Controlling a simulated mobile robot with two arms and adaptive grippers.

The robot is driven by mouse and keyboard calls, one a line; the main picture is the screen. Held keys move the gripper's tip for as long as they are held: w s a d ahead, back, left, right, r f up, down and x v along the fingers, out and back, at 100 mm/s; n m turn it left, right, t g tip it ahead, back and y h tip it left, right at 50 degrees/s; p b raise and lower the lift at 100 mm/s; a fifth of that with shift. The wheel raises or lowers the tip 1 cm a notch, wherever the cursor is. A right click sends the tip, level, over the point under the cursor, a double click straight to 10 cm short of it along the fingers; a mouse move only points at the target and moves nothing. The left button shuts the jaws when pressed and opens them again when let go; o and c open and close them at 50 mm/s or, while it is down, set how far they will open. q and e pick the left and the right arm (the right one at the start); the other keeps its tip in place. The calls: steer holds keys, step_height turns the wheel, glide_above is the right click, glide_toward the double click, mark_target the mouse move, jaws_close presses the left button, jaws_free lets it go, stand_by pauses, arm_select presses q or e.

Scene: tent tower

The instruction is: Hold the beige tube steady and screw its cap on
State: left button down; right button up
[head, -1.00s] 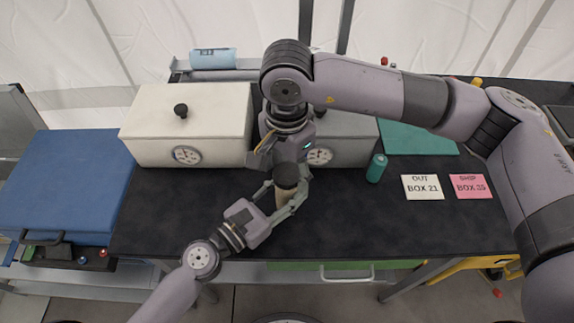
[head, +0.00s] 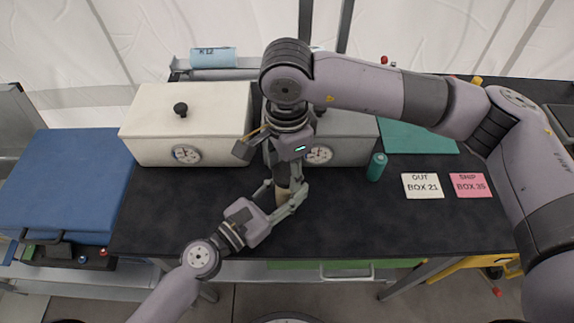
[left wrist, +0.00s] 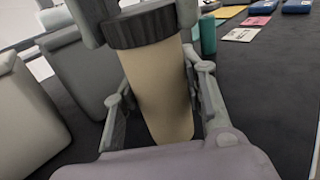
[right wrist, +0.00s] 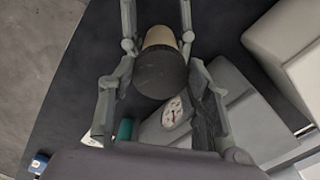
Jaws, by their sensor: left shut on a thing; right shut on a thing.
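The beige tube (left wrist: 158,90) stands upright between the fingers of my left gripper (head: 284,194), which is shut on it. The dark ribbed cap (left wrist: 138,27) sits on the top end of the tube. The cap also shows from above in the right wrist view (right wrist: 161,74), with a strip of the beige tube (right wrist: 160,37) beyond it. My right gripper (head: 283,172) points down from above and is shut on the cap, one finger on each side. In the head view its fingers hide most of the cap. How tightly the cap is seated cannot be told.
A blue case (head: 70,180) is at the left. The dark table's front is clear.

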steer(key=m, duration=0.4)
steer(key=shift+m, duration=0.3)
steer(key=o, duration=1.4)
step_height(320, 180, up, 12)
arm_select(q)
steer(key=c, duration=0.9)
jaws_free()
steer(key=shift+s+a, duration=0.1)
